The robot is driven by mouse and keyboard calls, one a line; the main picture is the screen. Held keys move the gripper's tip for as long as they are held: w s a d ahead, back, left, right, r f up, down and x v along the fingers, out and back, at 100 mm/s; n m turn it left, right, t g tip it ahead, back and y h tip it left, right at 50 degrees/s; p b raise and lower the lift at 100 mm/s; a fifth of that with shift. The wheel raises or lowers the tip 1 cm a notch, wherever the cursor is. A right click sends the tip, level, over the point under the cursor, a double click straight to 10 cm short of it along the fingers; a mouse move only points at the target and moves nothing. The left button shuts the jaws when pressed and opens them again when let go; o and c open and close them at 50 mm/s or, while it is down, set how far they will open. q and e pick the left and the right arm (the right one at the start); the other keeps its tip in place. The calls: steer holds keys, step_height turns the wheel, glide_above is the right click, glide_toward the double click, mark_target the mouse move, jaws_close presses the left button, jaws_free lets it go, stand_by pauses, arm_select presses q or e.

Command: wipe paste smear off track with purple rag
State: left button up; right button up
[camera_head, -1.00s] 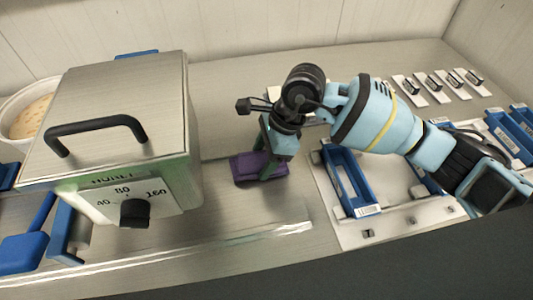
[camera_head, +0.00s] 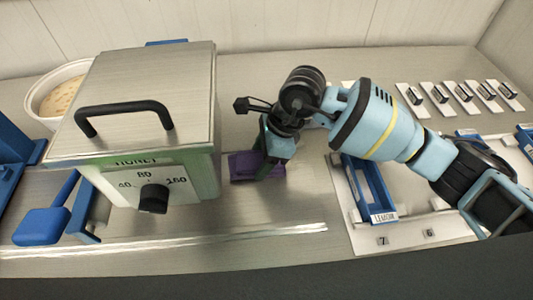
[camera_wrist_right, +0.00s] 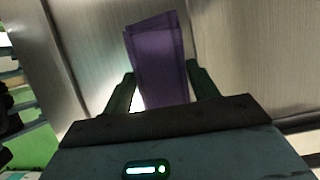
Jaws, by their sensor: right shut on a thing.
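The purple rag (camera_head: 243,164) is a flat folded pad at the worktop, just right of the kettle, in the head view. My right gripper (camera_head: 271,170) points down and is shut on it. In the right wrist view, the rag (camera_wrist_right: 160,62) stands out between the two fingers of the gripper (camera_wrist_right: 163,88). I cannot tell whether the rag touches the surface. A long pale metal strip (camera_head: 200,241), perhaps the track, runs along the front of the worktop. I cannot make out a paste smear. My left gripper is not in view.
The boxy metal kettle (camera_head: 150,100) with a black handle and dial stands close left of the rag. A blue scoop-like tool (camera_head: 45,226) lies front left. A white board with a blue frame (camera_head: 376,190) is at right. Small labelled plates (camera_head: 465,92) line the back right.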

steer(key=shift+a+f, duration=0.1)
steer(key=shift+a, duration=1.2)
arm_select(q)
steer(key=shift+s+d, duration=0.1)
arm_select(e)
steer(key=shift+s, duration=0.1)
steer(key=shift+f, duration=0.1)
steer(key=shift+d, duration=0.15)
steer(key=shift+d, duration=1.7)
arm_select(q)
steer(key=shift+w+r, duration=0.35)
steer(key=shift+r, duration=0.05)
arm_select(e)
steer(key=shift+d, duration=0.1)
arm_select(q)
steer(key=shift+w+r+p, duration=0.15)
steer(key=shift+p, duration=0.2)
arm_select(e)
steer(key=shift+w+d, duration=0.2)
steer(key=shift+d, duration=1.6)
